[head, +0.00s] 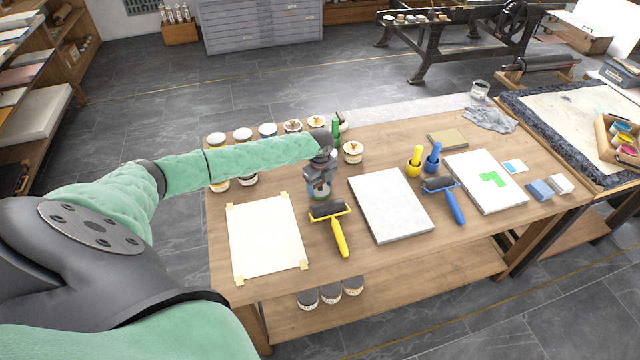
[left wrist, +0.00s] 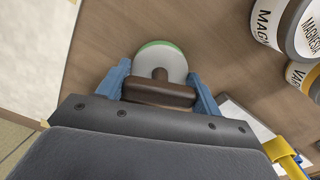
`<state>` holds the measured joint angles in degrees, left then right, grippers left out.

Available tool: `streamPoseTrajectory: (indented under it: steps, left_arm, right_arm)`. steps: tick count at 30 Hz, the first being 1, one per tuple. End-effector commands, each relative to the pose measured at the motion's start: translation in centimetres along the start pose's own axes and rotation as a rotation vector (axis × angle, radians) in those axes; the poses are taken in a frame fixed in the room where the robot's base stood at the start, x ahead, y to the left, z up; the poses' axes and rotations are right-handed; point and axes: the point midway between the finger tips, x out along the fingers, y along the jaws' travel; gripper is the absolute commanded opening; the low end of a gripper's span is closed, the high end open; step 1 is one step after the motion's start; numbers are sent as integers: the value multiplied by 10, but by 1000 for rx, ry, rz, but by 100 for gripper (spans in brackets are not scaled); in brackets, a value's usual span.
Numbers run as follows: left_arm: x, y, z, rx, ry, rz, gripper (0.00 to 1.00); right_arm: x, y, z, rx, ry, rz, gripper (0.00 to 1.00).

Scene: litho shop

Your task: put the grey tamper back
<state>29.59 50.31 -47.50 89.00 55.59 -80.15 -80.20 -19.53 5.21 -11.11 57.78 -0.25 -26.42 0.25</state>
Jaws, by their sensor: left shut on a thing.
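My left gripper (head: 318,176) reaches over the table's back half and points down. In the left wrist view its two blue fingers (left wrist: 163,92) are shut on the brown handle of the tamper (left wrist: 165,62), which has a stem and a round pale grey disc with a green edge. In the head view the tamper (head: 320,193) is mostly hidden under the gripper, and I cannot tell whether it touches the table. A yellow tamper (head: 414,161) and a blue tamper (head: 433,159) stand together right of it. My right gripper is not in view.
Several lidded tins (head: 268,130) line the table's back left. A green-handled thing (head: 336,130) is just behind my gripper. A taped paper sheet (head: 265,238), yellow roller (head: 335,225), pale slab (head: 391,204) and blue roller (head: 445,195) lie in front and right.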

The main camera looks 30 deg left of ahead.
Motion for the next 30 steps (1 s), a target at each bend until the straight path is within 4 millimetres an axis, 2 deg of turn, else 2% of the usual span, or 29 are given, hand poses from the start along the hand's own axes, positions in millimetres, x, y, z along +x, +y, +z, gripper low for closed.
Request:
streamPoseTrajectory:
  steps: [7,8,10,11,23,25,30]
  left_arm:
    - [3,0,0,0,0,0,41]
    - [2,0,0,0,0,0,71]
    - [2,0,0,0,0,0,85]
    - [2,0,0,0,0,0,87]
    - [-5,0,0,1,-1,-1,87]
    - [-12,0,1,1,-1,-1,87]
    - [-42,-1,1,1,-2,-3,87]
  right_arm:
    - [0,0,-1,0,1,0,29]
    - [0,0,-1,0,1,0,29]
    - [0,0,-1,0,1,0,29]
    - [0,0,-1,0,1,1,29]
    - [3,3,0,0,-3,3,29]
    - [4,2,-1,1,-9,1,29]
    - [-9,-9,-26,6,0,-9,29]
